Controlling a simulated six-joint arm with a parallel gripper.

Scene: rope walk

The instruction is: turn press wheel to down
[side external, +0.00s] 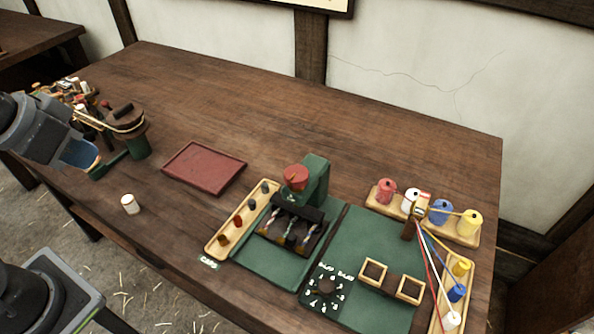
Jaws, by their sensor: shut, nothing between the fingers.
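The press (316,178) is a green upright on a green base, right of the table's middle. Its wheel (296,177) is a red disc at the front of the upright; I cannot make out which way it is set. Under it is a dark rack (290,228) with several small coloured pieces. My gripper (96,168) is at the far left of the side view, near a dark drum, well away from the wheel. It is shut and looks empty; its fingertips are small and hard to make out.
A drum on a green stand (138,147), a red tray (203,167) and a white cup-like piece (130,204) lie at left. A wooden peg strip (229,233) borders the press. Spools (441,211) with taut threads stand at right. The back of the table is clear.

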